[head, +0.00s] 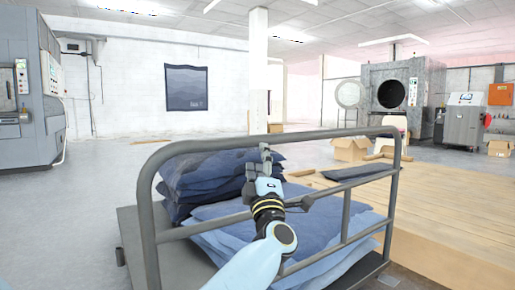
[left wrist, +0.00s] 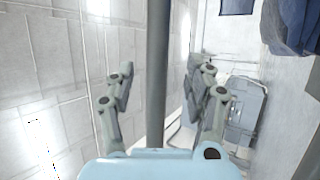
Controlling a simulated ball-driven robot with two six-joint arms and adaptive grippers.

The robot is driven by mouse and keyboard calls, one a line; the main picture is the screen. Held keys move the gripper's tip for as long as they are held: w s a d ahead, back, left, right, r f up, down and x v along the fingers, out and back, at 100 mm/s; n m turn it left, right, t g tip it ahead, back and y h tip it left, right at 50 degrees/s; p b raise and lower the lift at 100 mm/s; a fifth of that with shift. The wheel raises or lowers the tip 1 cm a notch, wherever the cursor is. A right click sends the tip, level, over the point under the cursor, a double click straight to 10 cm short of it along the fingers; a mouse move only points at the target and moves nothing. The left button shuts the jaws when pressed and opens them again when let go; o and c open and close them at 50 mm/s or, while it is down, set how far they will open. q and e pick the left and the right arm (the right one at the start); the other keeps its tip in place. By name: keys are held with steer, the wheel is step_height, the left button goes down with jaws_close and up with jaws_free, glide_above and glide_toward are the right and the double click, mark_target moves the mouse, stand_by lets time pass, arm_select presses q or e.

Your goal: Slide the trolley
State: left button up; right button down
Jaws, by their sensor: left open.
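The trolley (head: 147,215) is a low flat cart with a grey tubular handle frame at its near end. It carries stacks of folded dark and light blue cloth (head: 205,178). My left gripper (head: 266,155) is at the middle of the frame's top rail. In the left wrist view the open fingers (left wrist: 163,78) stand on either side of a grey bar (left wrist: 157,60), with gaps visible on both sides. Whether a finger touches the bar I cannot tell. My right gripper is not in view.
A wooden platform (head: 450,215) lies right of the trolley, with an open cardboard box (head: 350,149) behind it. A white column (head: 258,70) stands beyond. A large grey machine (head: 22,90) is at left, a round-door washer (head: 403,92) at back right. Floor at left is clear.

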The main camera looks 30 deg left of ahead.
arm_select(q)
steer(key=v, duration=0.4)
steer(key=shift+f, duration=0.1)
stand_by(0.3)
